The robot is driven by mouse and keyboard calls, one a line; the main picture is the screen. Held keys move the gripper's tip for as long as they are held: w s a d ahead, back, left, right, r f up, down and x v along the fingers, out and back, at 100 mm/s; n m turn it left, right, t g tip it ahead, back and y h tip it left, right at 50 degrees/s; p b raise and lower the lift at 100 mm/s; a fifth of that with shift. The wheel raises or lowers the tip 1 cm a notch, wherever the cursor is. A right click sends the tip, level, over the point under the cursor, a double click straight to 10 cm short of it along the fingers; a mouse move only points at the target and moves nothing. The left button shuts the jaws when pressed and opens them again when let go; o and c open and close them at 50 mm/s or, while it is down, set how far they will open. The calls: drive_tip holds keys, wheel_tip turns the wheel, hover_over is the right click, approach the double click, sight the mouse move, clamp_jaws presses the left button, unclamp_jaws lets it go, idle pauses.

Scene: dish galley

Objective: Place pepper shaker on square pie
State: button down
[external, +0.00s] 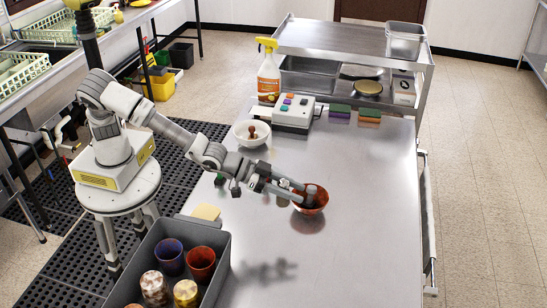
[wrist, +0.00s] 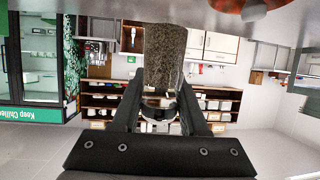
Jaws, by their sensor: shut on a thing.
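A dark speckled, roughly cylindrical thing, taken as the pepper shaker (wrist: 163,58), is between the fingers of my gripper (wrist: 160,100) in the wrist view. In the external view my gripper (external: 284,189) reaches over the steel table, and the brownish shaker (external: 283,201) hangs below the fingers. I cannot tell whether its base touches the table. A flat pale yellow square (external: 206,212), possibly the square pie, lies on the table by the grey bin, to the left of my gripper. The wrist view does not show it.
A reddish-brown bowl (external: 316,206) with a grey thing in it stands just right of my gripper. A grey bin (external: 226,262) holds several cups. A white bowl (external: 241,140), control box (external: 293,113) and spray bottle (external: 268,75) stand behind. The table's right front is clear.

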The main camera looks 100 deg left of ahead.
wheel_tip(320, 180, up, 7)
drive_tip(key=s+d+f+p, duration=0.2)
drive_tip(key=s+d+p, duration=0.5)
drive_tip(key=s+d, duration=0.4)
drive_tip(key=s+a+r+n+y+p, duration=0.15)
drive_tip(key=s+p, duration=0.25)
drive_tip(key=s, duration=0.7)
drive_tip(key=s+a+m+p, duration=0.1)
drive_tip(key=s+a+p, duration=0.15)
drive_tip(key=s, duration=0.85)
hover_over(214, 213)
drive_tip(key=shift+n, duration=0.35)
wheel_tip(214, 213, down, 12)
drive_tip(key=shift+f+b, duration=0.1)
drive_tip(key=shift+b, duration=0.3)
drive_tip(key=shift+f, duration=2)
